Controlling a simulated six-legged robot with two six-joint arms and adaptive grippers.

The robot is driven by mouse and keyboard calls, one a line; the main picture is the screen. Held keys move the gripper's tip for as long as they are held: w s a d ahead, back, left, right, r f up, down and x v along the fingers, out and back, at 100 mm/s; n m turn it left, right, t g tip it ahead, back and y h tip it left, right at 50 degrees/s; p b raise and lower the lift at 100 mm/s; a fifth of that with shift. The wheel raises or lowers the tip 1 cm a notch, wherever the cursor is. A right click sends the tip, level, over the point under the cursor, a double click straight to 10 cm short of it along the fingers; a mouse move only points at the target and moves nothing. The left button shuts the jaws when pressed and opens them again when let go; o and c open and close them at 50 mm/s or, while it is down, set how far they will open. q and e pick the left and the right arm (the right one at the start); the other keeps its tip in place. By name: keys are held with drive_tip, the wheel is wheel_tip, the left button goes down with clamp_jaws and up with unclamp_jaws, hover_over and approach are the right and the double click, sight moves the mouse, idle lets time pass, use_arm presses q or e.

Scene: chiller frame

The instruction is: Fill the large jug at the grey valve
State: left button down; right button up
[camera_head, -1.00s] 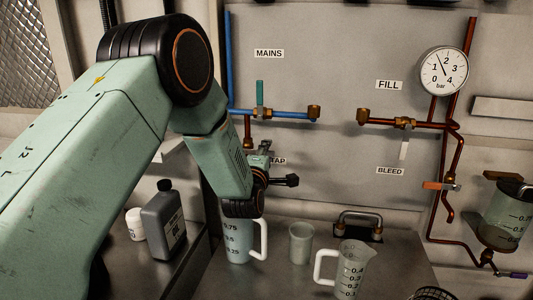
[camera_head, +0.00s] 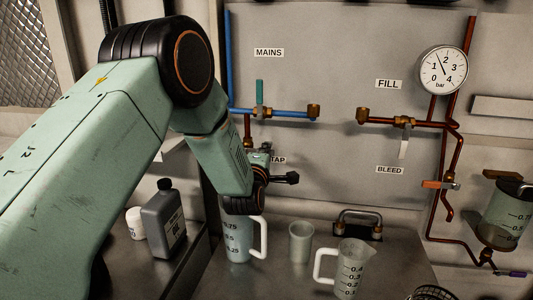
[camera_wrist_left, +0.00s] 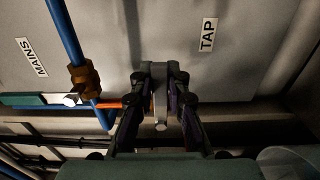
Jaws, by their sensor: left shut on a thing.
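The large jug (camera_head: 238,244), pale and translucent with a white handle on its right, stands upright on the metal worktop below the TAP label. My left wrist hangs over it and hides part of its rim; I cannot tell its water level. My left gripper (camera_wrist_left: 160,85) is shut on the grey valve lever (camera_wrist_left: 160,108) near the TAP label, with a finger on each side. In the head view, my wrist hides most of the valve and the fingers. My right gripper is not in view.
A small cup (camera_head: 301,243) and a smaller measuring jug (camera_head: 349,270) stand right of the large jug. A dark grey bottle (camera_head: 164,222) and a white tub (camera_head: 135,222) are at left. Blue pipe (camera_head: 270,114) and copper pipes run along the panel.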

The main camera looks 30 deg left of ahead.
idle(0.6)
use_arm(q)
drive_tip(key=n+b, duration=0.1)
drive_tip(key=r+n+b, duration=0.1)
drive_tip(key=n, duration=0.1)
drive_tip(key=shift+a+r, duration=0.1)
drive_tip(key=shift+r, duration=0.2)
drive_tip(key=shift+s+a+r+n+b, duration=0.15)
drive_tip(key=shift+r+n+b, duration=0.3)
drive_tip(key=shift+n, duration=0.3)
drive_tip(key=shift+a+r+n+b, duration=0.15)
drive_tip(key=shift+r+n+b, duration=0.15)
drive_tip(key=shift+n+b, duration=0.35)
drive_tip(key=c, duration=1.3)
unclamp_jaws()
drive_tip(key=shift+s, duration=0.1)
